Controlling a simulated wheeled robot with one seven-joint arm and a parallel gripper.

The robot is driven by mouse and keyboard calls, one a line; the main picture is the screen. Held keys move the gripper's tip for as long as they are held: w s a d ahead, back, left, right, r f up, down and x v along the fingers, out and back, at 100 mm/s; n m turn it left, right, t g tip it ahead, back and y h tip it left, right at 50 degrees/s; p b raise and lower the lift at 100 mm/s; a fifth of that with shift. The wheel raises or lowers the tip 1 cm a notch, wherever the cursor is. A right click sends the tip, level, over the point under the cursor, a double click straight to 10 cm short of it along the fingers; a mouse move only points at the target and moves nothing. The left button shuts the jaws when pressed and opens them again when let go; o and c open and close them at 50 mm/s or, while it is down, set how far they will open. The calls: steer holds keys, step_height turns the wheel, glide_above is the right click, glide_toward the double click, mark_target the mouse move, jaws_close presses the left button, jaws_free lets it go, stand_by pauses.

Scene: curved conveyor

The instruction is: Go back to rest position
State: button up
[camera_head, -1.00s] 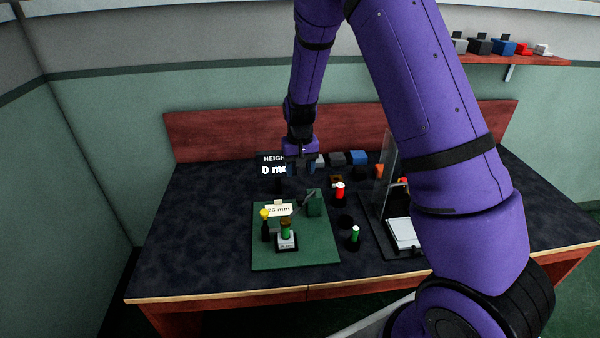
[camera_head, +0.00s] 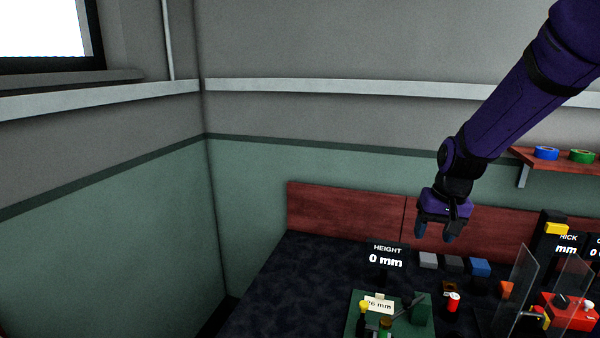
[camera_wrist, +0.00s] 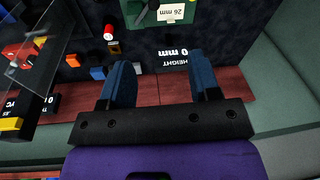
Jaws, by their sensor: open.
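My gripper (camera_head: 434,230) is at the end of my purple arm, above the back of the dark table in the head view. Its two blue fingers also show in the wrist view (camera_wrist: 162,85), spread apart with nothing between them. The fingers are clear of the table and of the objects on it. A black HEIGHT sign (camera_head: 387,256) reading 0 mm stands to the left of and below my gripper in the head view. It shows upside down beyond the fingers in the wrist view (camera_wrist: 174,54).
Grey and blue blocks (camera_head: 480,267) line the table's back. A green board (camera_head: 352,322) with a 26 mm label lies in front. Clear upright panels (camera_head: 523,280) and a red device (camera_head: 570,312) stand at right. A shelf (camera_head: 519,156) holds tape rolls. The table's left side is clear.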

steer(key=s+r+t, duration=0.1)
steer(key=s+r, duration=0.4)
steer(key=s, duration=0.3)
steer(key=s+r+n+t, duration=0.1)
steer(key=s+r, duration=0.4)
steer(key=s, duration=0.4)
steer(key=s+r+t, duration=0.1)
steer(key=s+r, duration=0.4)
steer(key=s, duration=0.4)
steer(key=shift+s+d+r+n+t+h, duration=0.15)
steer(key=shift+s+d+n+t+h, duration=0.15)
steer(key=shift+n+h, duration=0.1)
